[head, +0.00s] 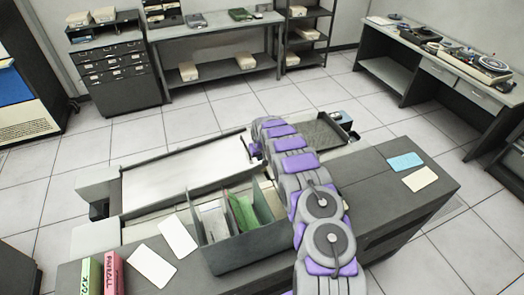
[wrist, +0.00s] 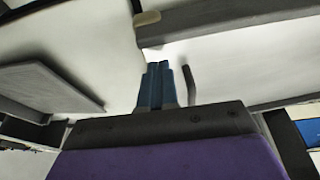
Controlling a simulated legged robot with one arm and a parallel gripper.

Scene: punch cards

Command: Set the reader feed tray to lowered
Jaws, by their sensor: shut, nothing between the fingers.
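The reader (head: 190,165) is a pale, flat-topped machine on the dark desk. A dark grey tray-like part (head: 318,135) lies at its right end, partly behind my arm; I cannot tell for sure that it is the feed tray, or its setting. My gripper (head: 250,147) is over the reader's right part, small in the head view. In the wrist view its blue fingers (wrist: 157,86) are together and empty. A short dark rod (wrist: 188,85) stands just right of them, and a dark bar with a tan end (wrist: 147,18) is beyond; contact is unclear.
A dark divided card bin (head: 240,220) stands in front of the reader, beside my arm. Loose cards (head: 178,236) and red and green boxes (head: 112,273) lie left; blue and cream cards (head: 406,161) lie right. Floor is open behind the desk.

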